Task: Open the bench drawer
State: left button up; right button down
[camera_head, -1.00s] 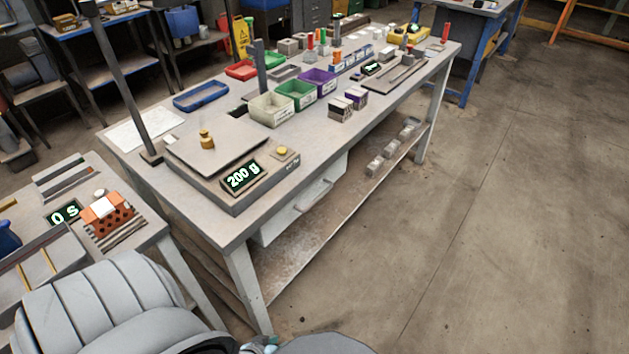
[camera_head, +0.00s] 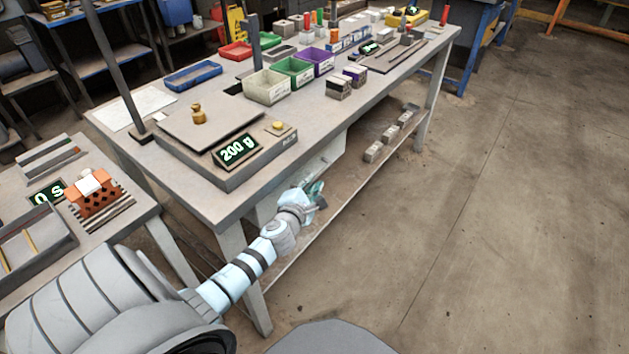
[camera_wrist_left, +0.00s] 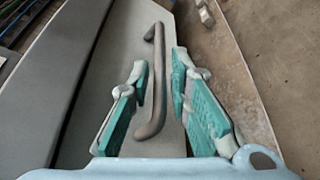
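The bench drawer (camera_head: 328,152) is a pale grey front under the workbench top (camera_head: 240,195). It looks shut, though my arm hides part of it. In the left wrist view the drawer front (camera_wrist_left: 115,70) carries a grey bar handle (camera_wrist_left: 155,75). My left gripper (camera_head: 317,194) is at the drawer front in the head view. In the left wrist view my left gripper (camera_wrist_left: 160,98) is open, with one teal-padded finger on each side of the handle. I cannot tell whether either finger touches it. My right gripper is not in view.
A scale (camera_head: 235,152) reading 200 g stands on the bench near its front edge. Green (camera_head: 294,70) and purple (camera_head: 318,60) bins stand farther back. Several grey blocks (camera_head: 374,151) lie on the lower shelf. The floor at right is clear.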

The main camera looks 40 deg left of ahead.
pick_arm(q)
jog(key=shift+b+x, duration=0.45)
jog(key=shift+x, duration=1.05)
grip_shut()
jog(key=shift+d, duration=0.2)
